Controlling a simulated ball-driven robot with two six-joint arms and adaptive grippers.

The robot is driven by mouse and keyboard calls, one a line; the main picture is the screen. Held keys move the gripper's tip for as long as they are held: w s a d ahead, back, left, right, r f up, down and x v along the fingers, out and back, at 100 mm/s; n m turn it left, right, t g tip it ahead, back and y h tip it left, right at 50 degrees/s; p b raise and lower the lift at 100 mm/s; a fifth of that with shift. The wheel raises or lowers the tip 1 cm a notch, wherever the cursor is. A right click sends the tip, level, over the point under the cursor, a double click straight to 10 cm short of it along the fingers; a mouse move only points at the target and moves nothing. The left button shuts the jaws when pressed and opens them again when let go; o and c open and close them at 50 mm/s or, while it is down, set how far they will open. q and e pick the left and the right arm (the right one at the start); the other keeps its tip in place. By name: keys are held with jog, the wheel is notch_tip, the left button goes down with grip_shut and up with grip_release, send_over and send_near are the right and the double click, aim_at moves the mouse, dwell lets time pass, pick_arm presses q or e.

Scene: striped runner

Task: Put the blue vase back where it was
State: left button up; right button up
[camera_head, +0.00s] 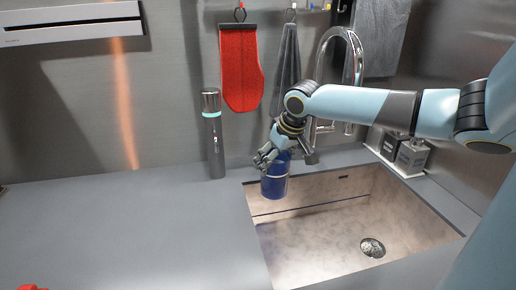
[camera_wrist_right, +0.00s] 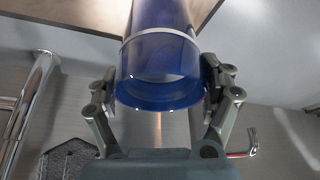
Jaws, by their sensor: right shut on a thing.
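The blue vase (camera_head: 275,182) is a dark blue cylinder with a pale band. In the head view it is at the back left corner of the sink opening, below my right gripper (camera_head: 268,157). In the right wrist view the vase (camera_wrist_right: 160,75) fills the middle, and the two fingers of my right gripper (camera_wrist_right: 160,95) press on its sides. My right gripper is shut on the vase near its open rim. Whether the vase's bottom touches anything cannot be seen. My left gripper is not in view.
The sink (camera_head: 320,215) has a drain (camera_head: 372,247); a chrome faucet (camera_head: 357,60) stands behind. A grey cylinder with a teal ring (camera_head: 213,140) stands left of the vase. A red mitt (camera_head: 241,70) hangs on the wall. The grey counter (camera_head: 130,225) at left is mostly clear.

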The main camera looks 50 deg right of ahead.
jog(key=shift+s+d, duration=0.85)
jog(key=shift+s, duration=0.05)
